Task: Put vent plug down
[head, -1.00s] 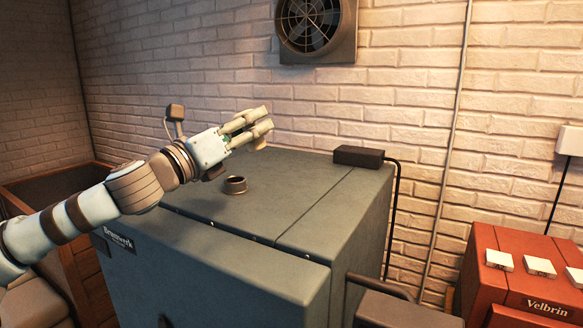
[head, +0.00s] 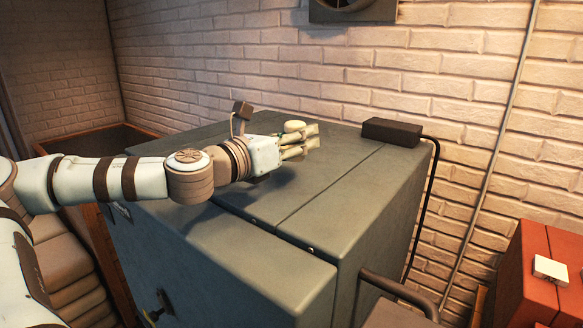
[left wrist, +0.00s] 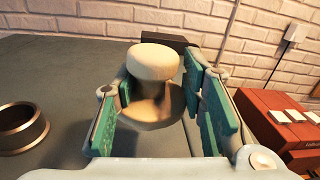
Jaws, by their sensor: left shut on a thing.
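The vent plug (left wrist: 152,64) is a pale cream piece with a round top and a wider body below. It also shows in the head view (head: 293,126) at the fingertips. My left gripper (head: 300,142) is shut on the plug, low over the top of the grey-green kiln. In the left wrist view the green finger pads (left wrist: 160,100) stand on both sides of the plug. I cannot tell whether the plug touches the kiln top. The dark metal vent ring (left wrist: 20,127) stands left of the gripper in the wrist view; the arm hides it in the head view. My right gripper is not in view.
The kiln top (head: 335,185) has free room in front of and right of the gripper. A black box (head: 392,131) with a cable sits at its back right edge. A red box (head: 545,270) with white blocks stands at the right. A brick wall is behind.

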